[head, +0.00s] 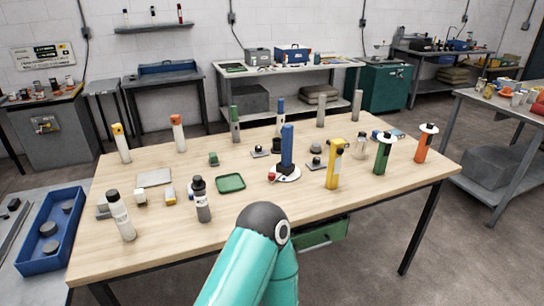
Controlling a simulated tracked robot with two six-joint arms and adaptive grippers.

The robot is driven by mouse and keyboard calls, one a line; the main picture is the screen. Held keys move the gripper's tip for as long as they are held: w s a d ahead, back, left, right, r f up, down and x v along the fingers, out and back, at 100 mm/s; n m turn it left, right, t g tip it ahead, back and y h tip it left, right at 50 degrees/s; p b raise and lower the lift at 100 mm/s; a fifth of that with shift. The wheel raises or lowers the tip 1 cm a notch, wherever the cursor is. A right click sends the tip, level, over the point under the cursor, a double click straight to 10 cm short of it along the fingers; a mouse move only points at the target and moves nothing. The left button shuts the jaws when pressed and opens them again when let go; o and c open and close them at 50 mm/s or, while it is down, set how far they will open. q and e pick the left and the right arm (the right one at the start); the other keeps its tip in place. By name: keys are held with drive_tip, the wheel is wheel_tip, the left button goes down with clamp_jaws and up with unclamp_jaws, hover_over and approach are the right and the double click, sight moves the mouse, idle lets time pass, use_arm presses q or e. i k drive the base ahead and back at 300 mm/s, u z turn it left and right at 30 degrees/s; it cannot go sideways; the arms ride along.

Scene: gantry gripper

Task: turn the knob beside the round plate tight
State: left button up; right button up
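A white round plate (289,176) lies on the wooden table, and a blue post (287,145) with a dark base stands on it. A small red knob-like part (271,175) sits at the plate's left edge. It is too small to tell how far it is turned. White discs also sit on top of a green post (383,155) and an orange post (425,145) to the right. A teal arm of mine rises from the bottom edge to a dark rounded joint in front of the table. No gripper fingers show.
The wooden table (300,207) also holds a yellow post (334,165), a green tray (231,184), a dark bottle (201,200) and a white bottle (121,217). A blue bin (50,235) stands at the left. Bare tabletop lies front centre.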

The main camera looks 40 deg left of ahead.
sight(316, 160)
drive_tip(key=u, duration=0.55)
drive_tip(key=i, duration=1)
